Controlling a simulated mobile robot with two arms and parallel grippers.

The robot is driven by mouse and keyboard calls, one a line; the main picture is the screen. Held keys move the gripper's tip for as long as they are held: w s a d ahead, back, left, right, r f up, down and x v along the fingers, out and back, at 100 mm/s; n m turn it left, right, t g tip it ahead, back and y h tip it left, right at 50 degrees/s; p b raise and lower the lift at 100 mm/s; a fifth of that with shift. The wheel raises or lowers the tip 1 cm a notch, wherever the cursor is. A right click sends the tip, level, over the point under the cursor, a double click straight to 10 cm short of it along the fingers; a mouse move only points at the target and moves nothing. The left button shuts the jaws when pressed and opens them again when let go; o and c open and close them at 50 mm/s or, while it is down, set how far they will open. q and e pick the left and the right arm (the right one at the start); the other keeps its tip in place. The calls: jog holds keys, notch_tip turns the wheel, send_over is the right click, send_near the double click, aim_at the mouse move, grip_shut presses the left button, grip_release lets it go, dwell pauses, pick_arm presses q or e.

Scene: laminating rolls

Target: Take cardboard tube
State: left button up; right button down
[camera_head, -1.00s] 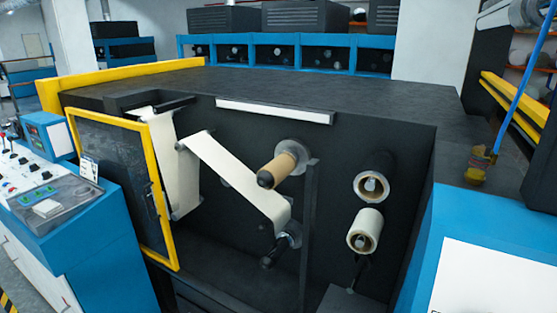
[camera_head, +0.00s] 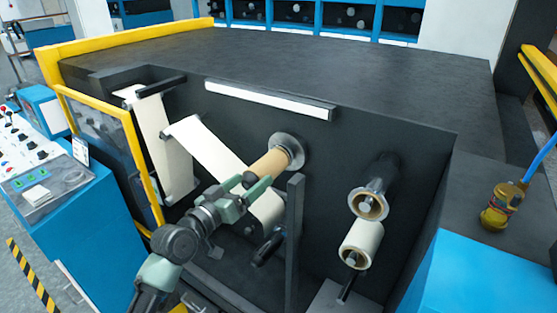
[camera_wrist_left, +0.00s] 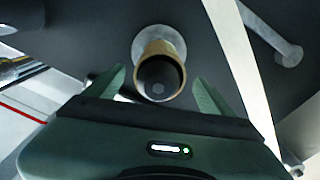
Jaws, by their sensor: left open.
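The brown cardboard tube (camera_head: 268,165) sits on a spindle with a round metal flange on the machine's dark front wall. My left gripper (camera_head: 247,187) is at the tube's near end in the head view, with its green fingers open. In the left wrist view the tube (camera_wrist_left: 160,52) points at the camera, its dark round end between the two open fingers of my left gripper (camera_wrist_left: 158,82). Gaps show on both sides of the tube there. My right gripper is not in view.
A white film web (camera_head: 208,150) runs left of the tube and passes behind my gripper. A dark upright post (camera_head: 294,240) stands right of the tube. Two rolls, the lower one white (camera_head: 361,243), are farther right. A yellow-framed door (camera_head: 151,185) stands open at left.

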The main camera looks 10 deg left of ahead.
aim_at(263, 167)
pick_arm(q)
jog(key=shift+r, duration=0.25)
jog(key=shift+b+x, duration=0.45)
jog(key=shift+x, duration=0.55)
jog(key=x, duration=0.3)
jog(key=shift+w+b, duration=0.1)
jog(key=shift+b, duration=0.3)
jog(key=shift+w+d+r, duration=0.1)
jog(key=shift+w+d, duration=0.1)
jog(key=shift+w, duration=0.45)
jog(key=shift+c, duration=0.6)
jog(key=c, duration=1.3)
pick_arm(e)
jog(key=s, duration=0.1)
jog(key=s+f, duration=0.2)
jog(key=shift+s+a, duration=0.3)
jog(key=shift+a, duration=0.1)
pick_arm(q)
jog(key=shift+r, duration=0.1)
jog(key=shift+c, duration=0.2)
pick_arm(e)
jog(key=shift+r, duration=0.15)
